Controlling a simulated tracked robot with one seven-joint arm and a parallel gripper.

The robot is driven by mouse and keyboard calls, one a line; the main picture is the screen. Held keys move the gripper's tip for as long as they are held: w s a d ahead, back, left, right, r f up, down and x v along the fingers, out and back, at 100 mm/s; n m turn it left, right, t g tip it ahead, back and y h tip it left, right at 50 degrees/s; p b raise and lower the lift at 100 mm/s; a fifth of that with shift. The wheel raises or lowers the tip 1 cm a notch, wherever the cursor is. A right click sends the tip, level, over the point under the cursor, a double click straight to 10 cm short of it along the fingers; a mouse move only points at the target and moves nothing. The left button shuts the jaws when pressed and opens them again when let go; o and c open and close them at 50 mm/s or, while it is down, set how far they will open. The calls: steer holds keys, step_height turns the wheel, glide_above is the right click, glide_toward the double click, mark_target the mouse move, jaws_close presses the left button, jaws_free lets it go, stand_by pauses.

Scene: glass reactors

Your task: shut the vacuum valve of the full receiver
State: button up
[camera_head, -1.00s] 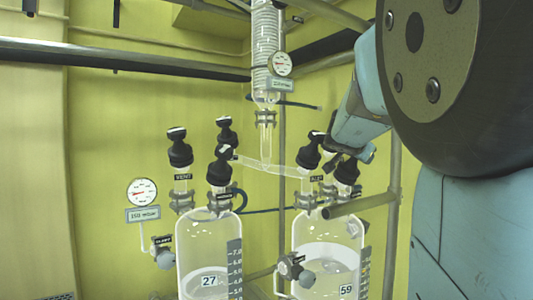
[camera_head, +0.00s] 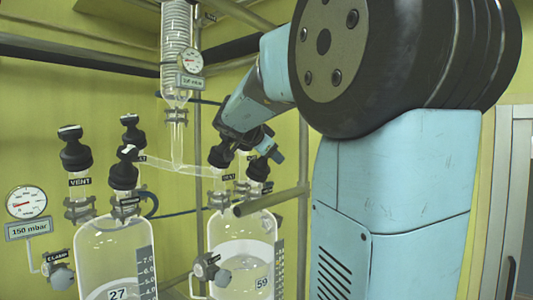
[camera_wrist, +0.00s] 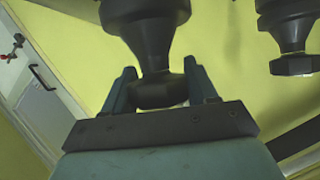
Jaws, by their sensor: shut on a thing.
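The right receiver (camera_head: 232,272), labelled 59, holds liquid to a higher level than the left receiver (camera_head: 90,245), labelled 27. Black valves stand on both tops. My gripper (camera_wrist: 160,88) is shut on a black valve knob (camera_wrist: 150,30) in the wrist view, one finger on each side. In the head view my gripper (camera_head: 264,146) is at the tops of receiver 59's valves. The held one appears to be its right-hand valve (camera_head: 258,168); the left-hand valve (camera_head: 221,153) is close beside it. My arm partly hides these tops, and the held valve's label is not readable.
A second black valve (camera_wrist: 292,38) is close on the right in the wrist view. A glass condenser (camera_head: 177,50) and slanting glass tube (camera_head: 195,170) are close to the valves. A metal bar (camera_head: 270,201) crosses in front. A gauge (camera_head: 26,202) reads 150 mbar.

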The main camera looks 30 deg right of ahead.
steer(key=shift+r+m+g, duration=0.15)
steer(key=shift+m+g, duration=0.25)
steer(key=shift+g, duration=0.1)
steer(key=shift+a, duration=0.1)
steer(key=o, duration=1)
steer(key=shift+c, duration=0.2)
steer(key=v, duration=1.3)
steer(key=shift+a, duration=0.3)
steer(key=shift+s, duration=0.1)
